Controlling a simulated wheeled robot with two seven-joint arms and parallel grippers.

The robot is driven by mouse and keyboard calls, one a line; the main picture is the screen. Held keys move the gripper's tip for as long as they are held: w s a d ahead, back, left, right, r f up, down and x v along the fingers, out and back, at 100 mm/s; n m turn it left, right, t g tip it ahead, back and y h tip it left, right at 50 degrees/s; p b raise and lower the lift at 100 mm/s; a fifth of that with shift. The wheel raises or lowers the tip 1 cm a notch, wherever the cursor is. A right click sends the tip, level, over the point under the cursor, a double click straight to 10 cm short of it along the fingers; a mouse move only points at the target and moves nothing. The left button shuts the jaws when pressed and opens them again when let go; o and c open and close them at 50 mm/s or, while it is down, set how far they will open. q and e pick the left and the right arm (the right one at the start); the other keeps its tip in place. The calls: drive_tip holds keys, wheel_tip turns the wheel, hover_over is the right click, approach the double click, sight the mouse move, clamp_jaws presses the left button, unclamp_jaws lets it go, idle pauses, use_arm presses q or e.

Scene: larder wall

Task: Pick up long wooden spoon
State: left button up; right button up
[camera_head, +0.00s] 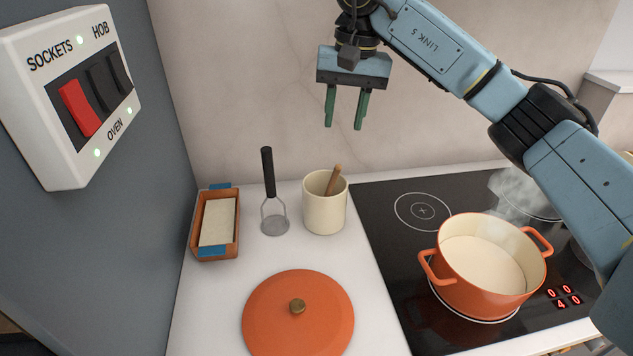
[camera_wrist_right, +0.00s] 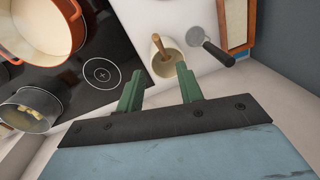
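The wooden spoon (camera_head: 334,178) stands in a cream crock (camera_head: 324,213) on the white counter. Only the top of its handle shows above the rim, leaning right. In the right wrist view the spoon (camera_wrist_right: 158,43) also shows in the crock (camera_wrist_right: 168,68), just beyond the fingertips. My right gripper (camera_head: 345,126) hangs above and behind the crock with its green fingers pointing down. It is open and empty; the two fingers (camera_wrist_right: 158,82) stand apart in the wrist view. My left gripper is not in view.
An orange pot (camera_head: 455,284) with pale contents sits on the black hob (camera_head: 385,240), right of the crock. A masher (camera_head: 269,185), a terracotta tray (camera_head: 232,250) and an orange lid (camera_head: 275,325) are nearby. A steaming pan (camera_wrist_right: 35,105) stands farther along the hob.

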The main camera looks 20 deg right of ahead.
wheel_tip(320, 180, down, 3)
hover_over(335, 181)
wheel_tip(335, 181, down, 5)
drive_tip(key=shift+s+d+r, duration=0.1)
drive_tip(key=shift+s+r, duration=0.05)
drive_tip(key=shift+r, duration=0.05)
drive_tip(key=shift+f, duration=0.25)
wheel_tip(335, 181, down, 4)
drive_tip(key=shift+f+p, duration=0.1)
drive_tip(key=shift+p, duration=0.6)
drive_tip(key=shift+f, duration=0.45)
drive_tip(key=shift+a, duration=0.2)
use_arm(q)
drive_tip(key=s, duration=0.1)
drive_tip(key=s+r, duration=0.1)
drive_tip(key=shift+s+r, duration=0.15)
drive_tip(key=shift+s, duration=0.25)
use_arm(e)
clamp_jaws()
